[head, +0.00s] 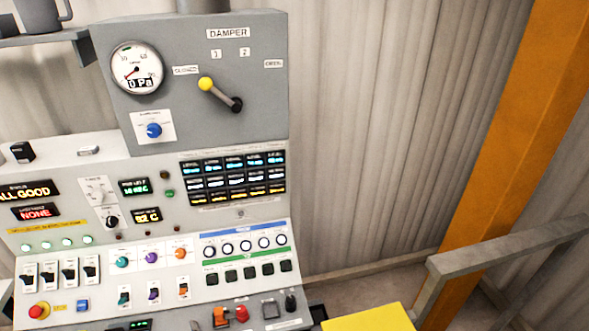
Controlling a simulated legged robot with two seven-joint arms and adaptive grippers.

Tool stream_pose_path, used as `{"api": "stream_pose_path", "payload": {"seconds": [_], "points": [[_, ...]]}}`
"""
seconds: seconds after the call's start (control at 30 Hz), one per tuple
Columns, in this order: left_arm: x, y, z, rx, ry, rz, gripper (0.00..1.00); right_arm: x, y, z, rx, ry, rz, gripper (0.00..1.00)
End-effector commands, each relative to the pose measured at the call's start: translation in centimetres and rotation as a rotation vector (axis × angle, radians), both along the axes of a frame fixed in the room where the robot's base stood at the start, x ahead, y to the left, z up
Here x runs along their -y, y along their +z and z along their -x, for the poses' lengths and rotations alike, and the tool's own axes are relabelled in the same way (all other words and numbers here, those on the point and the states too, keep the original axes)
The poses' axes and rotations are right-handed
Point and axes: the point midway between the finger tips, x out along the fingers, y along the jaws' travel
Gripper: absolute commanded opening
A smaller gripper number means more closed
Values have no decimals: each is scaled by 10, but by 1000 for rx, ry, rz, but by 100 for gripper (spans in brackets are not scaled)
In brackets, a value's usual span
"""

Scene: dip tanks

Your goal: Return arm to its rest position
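Neither of my grippers shows in the head view, and I see no clear part of either arm. A grey control console (150,215) fills the left and middle of the view. Its upper box is labelled DAMPER and carries a lever with a yellow knob (206,84) at its upper left end and a dark pivot at its lower right. A round dial gauge (137,68) marked Pa sits left of the lever. A blue knob (154,130) is below the gauge.
A red button (39,311) is at the console's lower left, with several switches above it. A grey rail (510,246) and an orange post (525,120) stand at the right. A yellow surface (370,319) is at the bottom. Corrugated wall (370,120) lies behind.

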Motion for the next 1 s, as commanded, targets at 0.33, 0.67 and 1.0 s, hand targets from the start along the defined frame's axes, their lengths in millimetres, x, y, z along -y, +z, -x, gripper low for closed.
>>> {"api": "stream_pose_path", "payload": {"seconds": [0.33, 0.67, 1.0], "points": [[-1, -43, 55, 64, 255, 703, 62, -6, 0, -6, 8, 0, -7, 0], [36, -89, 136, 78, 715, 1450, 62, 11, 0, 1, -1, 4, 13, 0], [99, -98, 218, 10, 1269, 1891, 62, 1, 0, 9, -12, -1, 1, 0]]}}
